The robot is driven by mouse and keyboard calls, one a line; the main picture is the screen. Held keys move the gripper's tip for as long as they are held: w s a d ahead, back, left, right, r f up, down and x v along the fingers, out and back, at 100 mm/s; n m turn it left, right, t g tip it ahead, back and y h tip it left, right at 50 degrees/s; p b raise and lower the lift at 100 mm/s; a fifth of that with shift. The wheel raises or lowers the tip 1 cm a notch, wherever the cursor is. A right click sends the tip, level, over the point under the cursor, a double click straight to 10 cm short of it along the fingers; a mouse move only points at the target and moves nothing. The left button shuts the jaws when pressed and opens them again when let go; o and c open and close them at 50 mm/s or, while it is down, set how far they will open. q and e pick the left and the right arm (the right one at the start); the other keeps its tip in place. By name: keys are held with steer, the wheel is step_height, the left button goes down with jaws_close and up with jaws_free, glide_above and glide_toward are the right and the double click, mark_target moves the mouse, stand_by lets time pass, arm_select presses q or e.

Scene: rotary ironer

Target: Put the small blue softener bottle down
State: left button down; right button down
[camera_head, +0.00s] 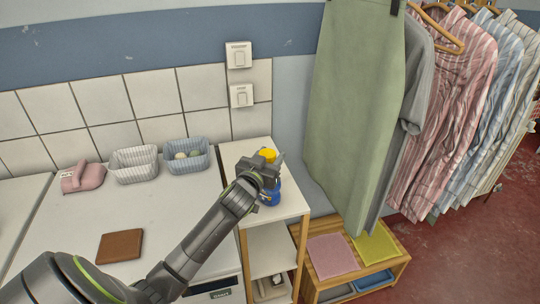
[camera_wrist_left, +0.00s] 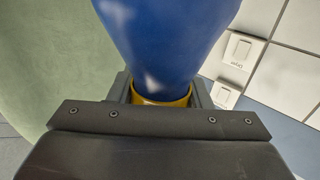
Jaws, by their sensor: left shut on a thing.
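The small blue softener bottle (camera_head: 270,193) with a yellow cap is at the top of the narrow white shelf unit (camera_head: 291,201) in the head view. My left gripper (camera_head: 268,164) is shut on it near the yellow cap. In the left wrist view the blue bottle (camera_wrist_left: 165,45) fills the upper middle, with its yellow neck (camera_wrist_left: 160,99) between the fingers. The bottle looks upright over the shelf top. I cannot tell whether its base touches the surface. My right gripper is not in view.
Left of the shelf, a white worktop holds a pink object (camera_head: 84,177), a white basket (camera_head: 134,164), a blue-grey basket (camera_head: 187,157) and a brown pad (camera_head: 120,246). A green cloth (camera_head: 355,100) hangs close on the right. The front of the shelf top is bare.

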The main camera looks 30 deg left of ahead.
arm_select(q)
steer(key=shift+r, duration=0.1)
steer(key=c, duration=0.8)
jaws_free()
steer(key=shift+o, duration=0.3)
steer(key=shift+s+d, duration=0.1)
steer(key=shift+s, duration=0.5)
steer(key=s+d+b, duration=0.1)
steer(key=s+b, duration=0.2)
steer(key=s, duration=0.7)
steer(key=shift+s+d, duration=0.35)
